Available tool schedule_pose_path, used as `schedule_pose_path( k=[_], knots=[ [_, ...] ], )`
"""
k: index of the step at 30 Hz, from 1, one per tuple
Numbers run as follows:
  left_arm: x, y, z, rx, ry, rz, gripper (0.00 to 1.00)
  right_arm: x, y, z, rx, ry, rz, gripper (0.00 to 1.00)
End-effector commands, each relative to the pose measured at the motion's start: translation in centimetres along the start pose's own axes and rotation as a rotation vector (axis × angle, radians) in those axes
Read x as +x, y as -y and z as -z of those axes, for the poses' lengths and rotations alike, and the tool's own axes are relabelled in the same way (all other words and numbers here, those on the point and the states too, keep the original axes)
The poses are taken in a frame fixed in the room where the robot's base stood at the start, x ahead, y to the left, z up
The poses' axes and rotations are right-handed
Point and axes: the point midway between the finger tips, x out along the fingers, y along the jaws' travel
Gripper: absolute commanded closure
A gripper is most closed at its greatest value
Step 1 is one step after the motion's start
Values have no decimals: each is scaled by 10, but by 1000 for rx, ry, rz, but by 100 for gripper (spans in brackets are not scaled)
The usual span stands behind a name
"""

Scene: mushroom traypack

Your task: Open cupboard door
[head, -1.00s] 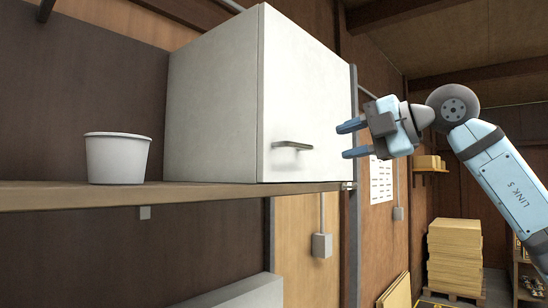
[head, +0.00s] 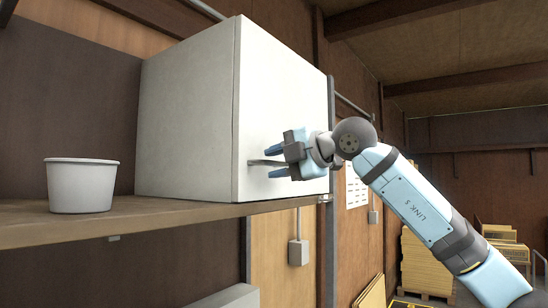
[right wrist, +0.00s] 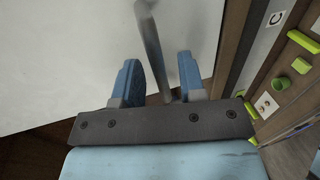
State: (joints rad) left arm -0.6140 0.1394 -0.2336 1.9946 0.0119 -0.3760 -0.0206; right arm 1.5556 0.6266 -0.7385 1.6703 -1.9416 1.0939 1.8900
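The white cupboard (head: 188,110) stands on a wooden shelf, and its door (head: 285,100) is shut. The dark bar handle (head: 258,162) on the door runs in between the fingers of my right gripper (head: 272,162). In the right wrist view the handle (right wrist: 150,40) passes between the two blue fingertips of the gripper (right wrist: 160,78), with gaps showing at the sides. The right gripper is open around the handle and not closed on it. Part of the handle is hidden behind the gripper in the head view. My left gripper is not in view.
A white tub (head: 82,186) stands on the shelf (head: 130,217) left of the cupboard. A grey wall post (head: 331,220) is just right of the cupboard. Stacked yellowish boards (head: 425,262) stand farther back. The space in front of the door is clear apart from my arm.

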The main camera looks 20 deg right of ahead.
Motion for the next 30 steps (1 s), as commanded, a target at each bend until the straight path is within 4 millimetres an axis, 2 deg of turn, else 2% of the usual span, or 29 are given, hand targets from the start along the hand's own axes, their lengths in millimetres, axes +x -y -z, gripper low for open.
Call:
schedule_pose_path(
  k=[4, 11, 12, 15, 17, 25, 30],
  knots=[
    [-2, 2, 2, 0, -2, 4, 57, 8, 0, 0, -1, 0, 1, 63],
    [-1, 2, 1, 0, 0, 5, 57, 9, 1, 0, -1, 0, 1, 63],
    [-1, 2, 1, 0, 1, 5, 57, 8, 1, 0, -1, 0, 0, 65],
    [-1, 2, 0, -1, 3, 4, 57, 8, 1, 0, -1, 0, 0, 88],
    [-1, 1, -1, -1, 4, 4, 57, 8, 1, 0, -1, 0, 1, 100],
    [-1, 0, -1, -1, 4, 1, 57, 6, 1, 0, -2, -5, 1, 100],
    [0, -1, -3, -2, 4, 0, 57, -7, 5, -3, -9, -42, 0, 100]
  ],
)
